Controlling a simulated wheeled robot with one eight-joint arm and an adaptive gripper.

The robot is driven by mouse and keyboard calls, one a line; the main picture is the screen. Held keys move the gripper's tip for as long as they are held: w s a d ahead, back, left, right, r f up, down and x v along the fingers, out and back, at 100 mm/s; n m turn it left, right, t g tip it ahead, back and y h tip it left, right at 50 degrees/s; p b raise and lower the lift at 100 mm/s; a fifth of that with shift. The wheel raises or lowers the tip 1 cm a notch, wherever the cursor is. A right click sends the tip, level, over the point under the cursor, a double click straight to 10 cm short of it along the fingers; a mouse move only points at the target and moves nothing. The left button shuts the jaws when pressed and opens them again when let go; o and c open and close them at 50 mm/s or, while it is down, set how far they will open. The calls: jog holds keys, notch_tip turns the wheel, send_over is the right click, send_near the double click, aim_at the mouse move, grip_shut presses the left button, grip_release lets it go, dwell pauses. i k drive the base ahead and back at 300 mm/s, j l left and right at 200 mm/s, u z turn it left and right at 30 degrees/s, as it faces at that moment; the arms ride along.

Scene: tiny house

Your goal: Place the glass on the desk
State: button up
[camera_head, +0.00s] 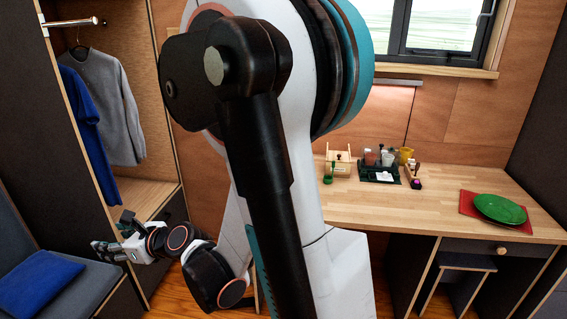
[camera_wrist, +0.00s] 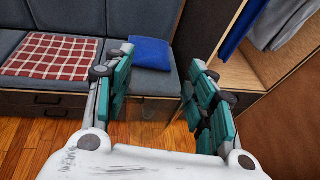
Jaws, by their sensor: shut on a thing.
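The desk (camera_head: 400,205) has a light wooden top and stands under the window at the right in the head view. My gripper (camera_head: 98,248) is at the far left in the head view, well away from the desk, beside the bench and wardrobe. In the wrist view my gripper (camera_wrist: 160,92) has its two teal-padded fingers apart, closed around a clear, hardly visible thing. It looks like the glass (camera_wrist: 152,112), a faint transparent shape between the fingers. Its outline and tilt cannot be told.
A green plate (camera_head: 499,208) on a red mat lies at the desk's right. A wooden box (camera_head: 339,163) and black tray (camera_head: 379,174) stand at its back. The desk's front middle is clear. The bench (camera_wrist: 57,62) holds a blue cushion (camera_wrist: 151,53). An open wardrobe (camera_head: 148,190) is nearby.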

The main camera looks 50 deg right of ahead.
aim_at(477, 190)
jog(key=z, duration=2.4)
jog(key=i+z, duration=0.15)
jog(key=z, duration=0.3)
jog(key=i+z, duration=0.1)
jog(key=z, duration=0.8)
jog(key=i+j, duration=0.35)
jog(key=i, duration=0.15)
jog(key=i+j+z, duration=0.1)
jog(key=i+j, duration=0.2)
jog(key=i, duration=0.2)
